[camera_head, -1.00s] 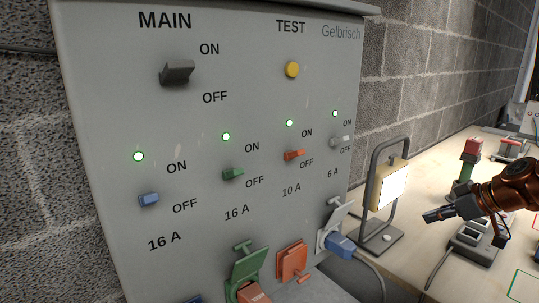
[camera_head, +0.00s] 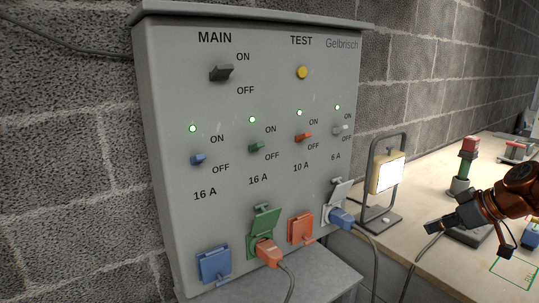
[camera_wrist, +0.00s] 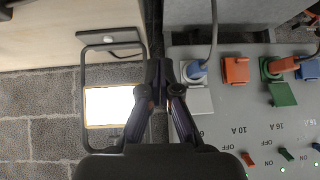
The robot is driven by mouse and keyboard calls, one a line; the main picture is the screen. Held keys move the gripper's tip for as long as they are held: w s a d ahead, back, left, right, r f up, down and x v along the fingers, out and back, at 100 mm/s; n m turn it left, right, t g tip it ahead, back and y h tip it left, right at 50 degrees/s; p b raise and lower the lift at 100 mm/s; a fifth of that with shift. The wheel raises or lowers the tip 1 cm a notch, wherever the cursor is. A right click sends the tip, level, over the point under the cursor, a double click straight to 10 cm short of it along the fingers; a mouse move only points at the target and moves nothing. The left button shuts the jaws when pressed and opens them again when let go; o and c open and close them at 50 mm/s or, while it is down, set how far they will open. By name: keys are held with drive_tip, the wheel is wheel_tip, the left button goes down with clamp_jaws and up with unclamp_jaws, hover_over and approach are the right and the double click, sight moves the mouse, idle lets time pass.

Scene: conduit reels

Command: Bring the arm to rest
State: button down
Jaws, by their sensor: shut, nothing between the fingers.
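My gripper (camera_head: 431,228) is at the right of the head view, shut and empty. My orange-brown arm holds it above the wooden bench (camera_head: 448,262), to the right of the grey Gelbrisch power box (camera_head: 245,215). In the wrist view my gripper (camera_wrist: 159,68) has its dark fingers together, between the lit work lamp (camera_wrist: 113,107) and the box. The fingers appear clear of both.
The lamp (camera_head: 388,172) stands close beside the box. An orange plug (camera_head: 268,252) and a blue plug (camera_head: 341,219) sit in sockets, with hanging cables. A red-topped post (camera_head: 467,155) stands behind my arm. Four green lights are lit.

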drive_tip(key=s+a+f+g, duration=0.2)
drive_tip(key=s+a, duration=0.2)
drive_tip(key=a, duration=0.3)
drive_tip(key=s+a+f+g+h, duration=0.1)
drive_tip(key=s+a+g, duration=0.15)
drive_tip(key=a, duration=0.45)
drive_tip(key=s+a+f+g, duration=0.15)
drive_tip(key=s+a, duration=0.25)
drive_tip(key=a, duration=0.4)
drive_tip(key=s+f+m+g+h, duration=0.1)
drive_tip(key=s+f+m, duration=0.1)
drive_tip(key=s+f, duration=0.35)
drive_tip(key=s+a+f+m+g+h, duration=0.1)
drive_tip(key=s+f+m+h, duration=0.1)
drive_tip(key=s, duration=0.6)
drive_tip(key=s+f+m+g+h, duration=0.1)
drive_tip(key=s+f+m+g, duration=0.15)
drive_tip(key=s, duration=0.45)
wheel_tip(320, 180, up, 20)
drive_tip(key=t+p, duration=0.1)
drive_tip(key=p, duration=1.8)
drive_tip(key=shift+s+r+t+p, duration=0.2)
drive_tip(key=shift+s+t+p, duration=0.15)
drive_tip(key=shift+a, duration=0.1)
